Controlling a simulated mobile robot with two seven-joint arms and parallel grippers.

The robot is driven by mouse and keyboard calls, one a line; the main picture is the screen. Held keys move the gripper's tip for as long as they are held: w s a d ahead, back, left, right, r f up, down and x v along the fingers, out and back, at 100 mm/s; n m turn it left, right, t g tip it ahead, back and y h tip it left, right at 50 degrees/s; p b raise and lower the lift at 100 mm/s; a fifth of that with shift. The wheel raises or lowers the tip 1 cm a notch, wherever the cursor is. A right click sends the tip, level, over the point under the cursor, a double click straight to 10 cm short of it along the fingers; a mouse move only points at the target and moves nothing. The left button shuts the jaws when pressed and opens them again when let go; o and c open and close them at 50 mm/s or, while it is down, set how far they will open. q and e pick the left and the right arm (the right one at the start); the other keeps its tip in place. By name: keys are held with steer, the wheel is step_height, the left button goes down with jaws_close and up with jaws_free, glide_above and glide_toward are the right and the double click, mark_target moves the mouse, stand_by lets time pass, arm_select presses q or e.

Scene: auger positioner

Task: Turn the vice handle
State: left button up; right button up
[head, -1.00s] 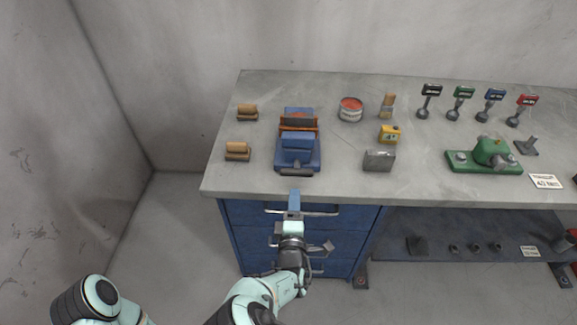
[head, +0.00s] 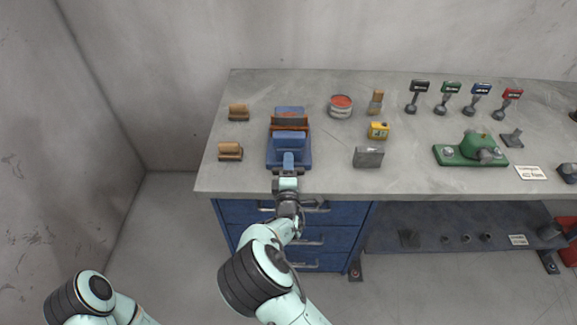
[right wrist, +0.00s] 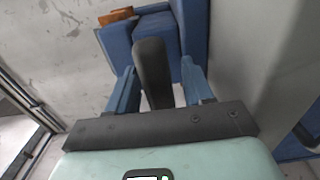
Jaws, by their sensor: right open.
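The blue vice (head: 289,119) with its orange-brown jaw stands at the front left of the grey bench. Its dark handle (right wrist: 153,72) is at the front end. My right gripper (head: 289,160) is open at the front of the vice; it also shows in the right wrist view (right wrist: 158,84). Its two blue fingers stand on either side of the dark handle. Gaps show between the handle and the fingers. The gripper covers part of the handle in the head view. My left gripper is out of view.
Wooden blocks (head: 230,151) lie left of the vice. A grey metal block (head: 368,157), a yellow box (head: 378,131) and a red-topped can (head: 341,106) stand to its right. Blue drawers (head: 330,240) with bar handles are below the bench edge. A green device (head: 470,150) sits farther right.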

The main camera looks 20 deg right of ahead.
jaws_close()
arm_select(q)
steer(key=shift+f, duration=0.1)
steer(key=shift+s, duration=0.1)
